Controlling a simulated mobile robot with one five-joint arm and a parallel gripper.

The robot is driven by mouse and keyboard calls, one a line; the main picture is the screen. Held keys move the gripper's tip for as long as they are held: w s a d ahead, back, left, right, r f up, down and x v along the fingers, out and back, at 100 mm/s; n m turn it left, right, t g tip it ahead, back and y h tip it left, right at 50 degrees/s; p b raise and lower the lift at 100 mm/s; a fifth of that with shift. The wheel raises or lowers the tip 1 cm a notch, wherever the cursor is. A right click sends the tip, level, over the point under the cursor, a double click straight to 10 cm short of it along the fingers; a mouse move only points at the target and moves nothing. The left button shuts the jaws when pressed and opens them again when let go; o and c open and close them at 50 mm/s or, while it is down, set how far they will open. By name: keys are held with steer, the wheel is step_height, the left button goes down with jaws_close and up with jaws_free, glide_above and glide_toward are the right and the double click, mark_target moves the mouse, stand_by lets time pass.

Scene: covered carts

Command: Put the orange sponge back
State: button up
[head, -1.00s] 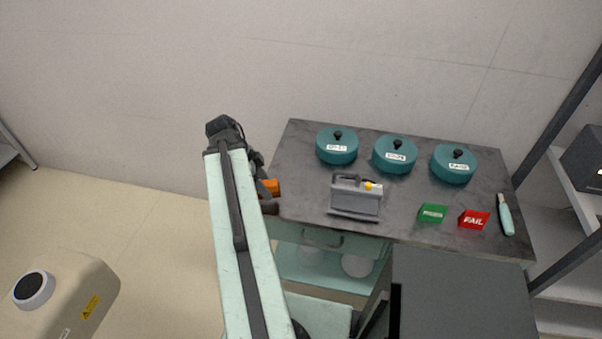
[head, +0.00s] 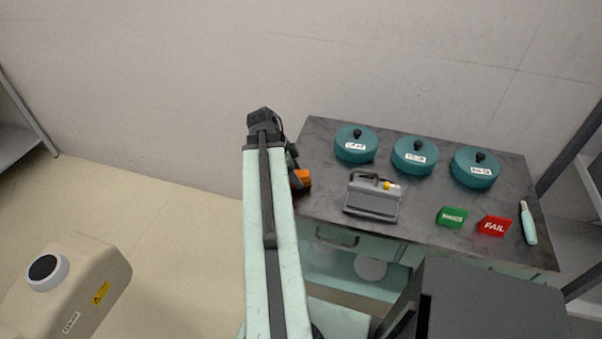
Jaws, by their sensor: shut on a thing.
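Three teal lidded pots (head: 415,155) stand along the back of the cart top. A grey handled case (head: 373,197), a green block (head: 452,217), a red FAIL block (head: 495,226) and a teal-handled tool (head: 528,223) lie in front. A beige container (head: 75,285) stands at lower left.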

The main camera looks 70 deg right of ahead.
step_height(320, 180, down, 2)
steer(key=shift+f+b, duration=0.1)
steer(key=shift+b, duration=0.2)
steer(key=shift+r, duration=0.25)
steer(key=shift+f, duration=0.2)
steer(key=o, duration=1.2)
steer(key=shift+r+p, duration=0.55)
steer(key=shift+p, duration=0.05)
steer(key=p+v, duration=1)
steer(key=v, duration=0.1)
steer(key=shift+w+r, duration=0.1)
steer(key=shift+w, duration=0.05)
